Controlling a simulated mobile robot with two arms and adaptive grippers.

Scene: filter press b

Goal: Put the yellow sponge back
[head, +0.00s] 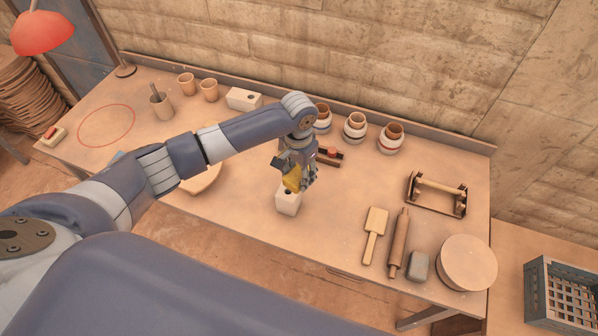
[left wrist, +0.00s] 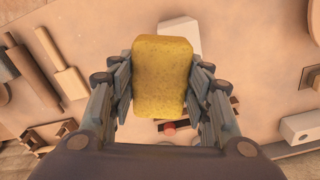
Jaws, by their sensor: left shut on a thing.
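The yellow sponge (head: 291,184) is held between the fingers of my left gripper (head: 297,178). In the left wrist view the sponge (left wrist: 162,72) fills the space between the two fingers of the gripper (left wrist: 163,88), with its broad face towards the camera. A small white block (head: 288,205) with a dark opening in its top sits on the table just below the sponge. The block also shows partly in the left wrist view (left wrist: 181,32), where the sponge hides part of it. I cannot tell whether sponge and block touch. My right gripper is not in view.
A dark holder with a red piece (head: 331,153) lies just behind the gripper. Several banded pots (head: 355,127) line the back, left of a wooden stand (head: 437,193). A paddle (head: 375,234), rolling pin (head: 399,243) and round board (head: 468,262) lie at right. A white box (head: 243,99) stands at back left.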

